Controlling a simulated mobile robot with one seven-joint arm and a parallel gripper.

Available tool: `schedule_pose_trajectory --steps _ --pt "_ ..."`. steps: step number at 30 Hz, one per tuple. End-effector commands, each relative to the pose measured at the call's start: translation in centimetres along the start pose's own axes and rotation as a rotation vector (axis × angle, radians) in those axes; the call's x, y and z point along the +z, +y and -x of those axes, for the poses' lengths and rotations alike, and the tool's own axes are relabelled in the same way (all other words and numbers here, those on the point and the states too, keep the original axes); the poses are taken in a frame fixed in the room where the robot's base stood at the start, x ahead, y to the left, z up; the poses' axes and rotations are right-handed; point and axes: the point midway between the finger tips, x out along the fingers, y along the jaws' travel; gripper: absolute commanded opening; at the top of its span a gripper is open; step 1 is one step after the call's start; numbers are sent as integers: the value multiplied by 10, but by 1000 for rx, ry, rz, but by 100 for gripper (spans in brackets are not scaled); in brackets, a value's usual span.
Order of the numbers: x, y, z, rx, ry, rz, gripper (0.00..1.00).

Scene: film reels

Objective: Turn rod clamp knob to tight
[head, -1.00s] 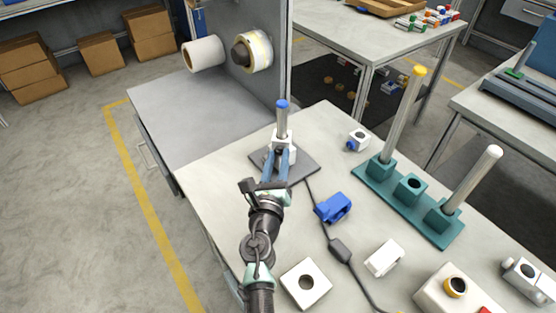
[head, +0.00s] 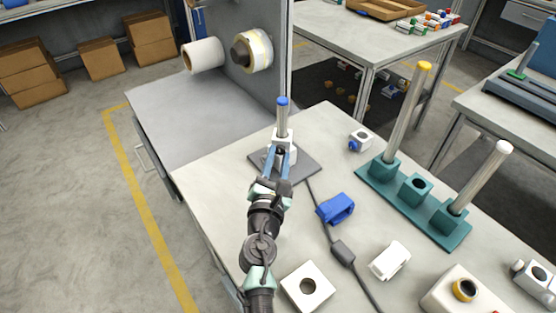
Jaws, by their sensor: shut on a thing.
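A metal rod with a blue cap (head: 282,115) stands upright on a dark grey base plate (head: 305,168). A white clamp block (head: 289,138) sits around the rod's lower part. My gripper (head: 279,156) reaches in from the near side, with its blue fingers at the front of the clamp. It is shut on a small dark part there, which seems to be the clamp's knob. The fingers hide most of the knob, so its setting cannot be read.
A loose white clamp with a blue knob (head: 360,140) lies to the right. A blue clamp (head: 335,208), a grey cable box (head: 342,252) and a white block with a hole (head: 307,287) lie nearer. A teal rack (head: 404,200) holds two tall rods.

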Motion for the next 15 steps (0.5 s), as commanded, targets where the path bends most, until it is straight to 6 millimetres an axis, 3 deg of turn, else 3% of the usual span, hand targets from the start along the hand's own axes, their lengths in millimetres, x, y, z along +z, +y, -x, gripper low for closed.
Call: schedule_pose_trajectory --steps 15 --pt "0 0 0 -1 -1 -94 0"
